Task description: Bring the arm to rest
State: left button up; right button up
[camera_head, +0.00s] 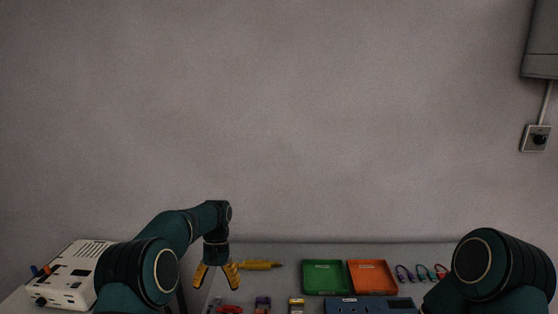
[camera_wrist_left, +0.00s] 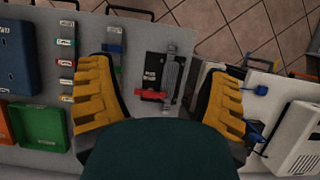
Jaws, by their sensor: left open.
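My left arm (camera_head: 172,232) reaches in from the left and bends down at the wrist. Its left gripper (camera_head: 216,282) hangs over the left part of the bench, with its yellow fingers spread apart. In the left wrist view the left gripper (camera_wrist_left: 162,105) is open, with nothing held between the fingers. Below the gap lie a black item (camera_wrist_left: 153,75) and a tool with a red part (camera_wrist_left: 150,94). My right arm (camera_head: 490,268) shows at the lower right as a teal joint; its gripper is out of view.
A green tray (camera_head: 325,290) and an orange tray (camera_head: 372,290) stand on the bench. Looped coloured cables (camera_head: 422,273) lie right of them. A yellow tool (camera_head: 259,265) lies beside my left gripper. A white device (camera_head: 68,282) stands at the left, a blue box (camera_head: 371,306) at the front.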

pick_arm(q)
jog(key=s+d+f+t+h+b, duration=0.1)
jog(key=s+d+f+h+b, duration=0.15)
jog(key=s+f, duration=0.65)
jog(key=s+d+f+t+h+b, duration=0.1)
jog(key=s+d+f+t+b, duration=0.15)
jog(key=f, duration=1.25)
jog(key=s+d+f+n+t+b, duration=0.1)
jog(key=s+f+b, duration=0.1)
jog(key=s, duration=0.6)
jog(key=s+d+f+n+t+b, duration=0.1)
jog(key=s+f+b, duration=0.1)
jog(key=s, duration=0.7)
jog(key=shift+s+f+b, duration=0.15)
jog(key=shift+f+b, duration=0.25)
jog(key=shift+f, duration=0.05)
pick_arm(e)
notch_tip(320, 180, down, 10)
jog(key=s, duration=0.1)
jog(key=shift+s+a+f+g, duration=0.2)
jog(key=shift+a+f+g, duration=0.05)
jog(key=shift+a+g, duration=0.05)
